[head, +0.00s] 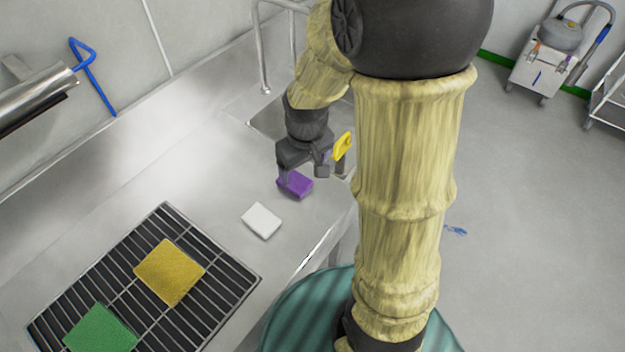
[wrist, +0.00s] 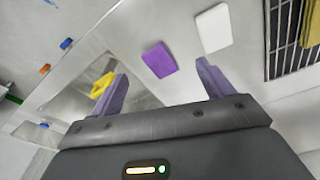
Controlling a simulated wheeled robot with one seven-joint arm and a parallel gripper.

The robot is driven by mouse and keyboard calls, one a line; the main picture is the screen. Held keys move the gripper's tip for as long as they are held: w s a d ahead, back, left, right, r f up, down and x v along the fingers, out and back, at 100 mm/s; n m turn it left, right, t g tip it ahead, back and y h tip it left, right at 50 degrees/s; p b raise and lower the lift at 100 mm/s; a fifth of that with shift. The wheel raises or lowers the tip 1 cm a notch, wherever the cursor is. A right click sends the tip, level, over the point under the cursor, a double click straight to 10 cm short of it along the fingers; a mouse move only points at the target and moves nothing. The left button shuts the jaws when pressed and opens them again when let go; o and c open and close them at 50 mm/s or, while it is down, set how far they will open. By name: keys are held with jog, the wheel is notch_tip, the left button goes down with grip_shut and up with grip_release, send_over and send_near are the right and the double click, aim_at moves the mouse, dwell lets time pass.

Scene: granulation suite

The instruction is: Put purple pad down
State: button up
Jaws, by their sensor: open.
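The purple pad (head: 295,184) lies on the steel counter, just below my gripper (head: 305,172) in the head view. In the wrist view the purple pad (wrist: 159,60) lies flat, ahead of and between my two spread fingers (wrist: 160,85). My gripper is open and holds nothing; the pad looks apart from both fingers. A white pad (head: 261,221) lies on the counter beside the purple one, and it also shows in the wrist view (wrist: 213,28).
A black slatted rack (head: 230,270) on the counter holds a yellow pad (head: 169,272) and a green pad (head: 100,329). A sink (head: 268,118) is behind my gripper, with a yellow object (head: 342,146) near it. The counter's front edge (head: 318,245) is close by.

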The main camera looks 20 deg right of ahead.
jog(key=s+r+m+t, duration=0.1)
jog(key=s+m, duration=0.1)
jog(key=s, duration=0.4)
jog(key=shift+s+r+m, duration=0.15)
jog(key=shift+s+m, duration=0.1)
jog(key=shift+m, duration=0.15)
dwell(0.8)
jog(key=shift+a, duration=0.15)
dwell(0.6)
